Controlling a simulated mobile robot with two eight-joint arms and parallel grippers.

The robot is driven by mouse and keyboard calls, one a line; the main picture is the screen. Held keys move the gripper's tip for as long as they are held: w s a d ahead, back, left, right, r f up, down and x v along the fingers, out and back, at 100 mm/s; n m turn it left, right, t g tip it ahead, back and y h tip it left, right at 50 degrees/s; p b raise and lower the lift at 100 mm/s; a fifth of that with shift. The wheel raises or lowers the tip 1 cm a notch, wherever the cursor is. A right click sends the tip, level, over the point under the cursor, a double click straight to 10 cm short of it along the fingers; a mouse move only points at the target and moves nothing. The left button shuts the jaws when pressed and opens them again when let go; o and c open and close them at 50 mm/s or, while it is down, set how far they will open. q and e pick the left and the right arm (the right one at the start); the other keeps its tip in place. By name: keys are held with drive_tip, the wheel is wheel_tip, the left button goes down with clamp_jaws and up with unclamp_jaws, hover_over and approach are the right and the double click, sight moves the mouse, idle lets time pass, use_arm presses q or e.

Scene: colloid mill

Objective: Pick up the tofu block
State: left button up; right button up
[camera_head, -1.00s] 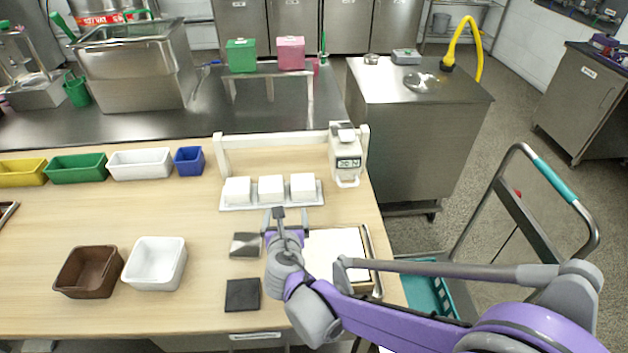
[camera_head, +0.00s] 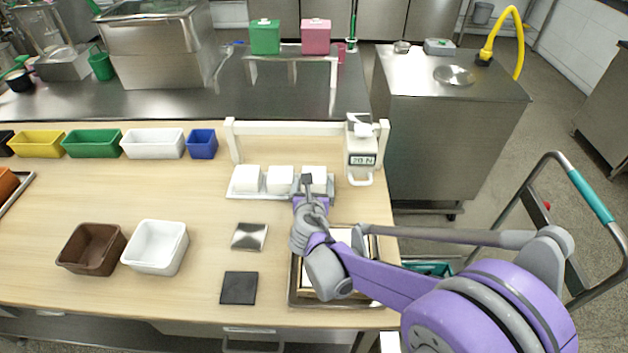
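Three white tofu blocks stand in a row on a pale tray (camera_head: 236,194): the left block (camera_head: 247,178), the middle block (camera_head: 280,179) and the right block (camera_head: 315,173). My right gripper (camera_head: 314,186) is at the near side of the right block, with its fingers spread to either side of it. The gripper covers the lower part of that block, so contact cannot be made out. The block still rests in the row. My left gripper is out of view.
A white frame (camera_head: 285,129) and a scale-like device (camera_head: 361,155) stand behind and right of the tray. A metal plate (camera_head: 249,237), a black plate (camera_head: 239,288) and a larger tray (camera_head: 296,287) lie nearer. White (camera_head: 155,248) and brown (camera_head: 91,249) bins sit left.

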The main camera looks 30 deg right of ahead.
drive_tip(key=x, duration=0.5)
drive_tip(key=shift+f, duration=0.1)
drive_tip(key=c, duration=0.6)
drive_tip(key=shift+r, duration=0.2)
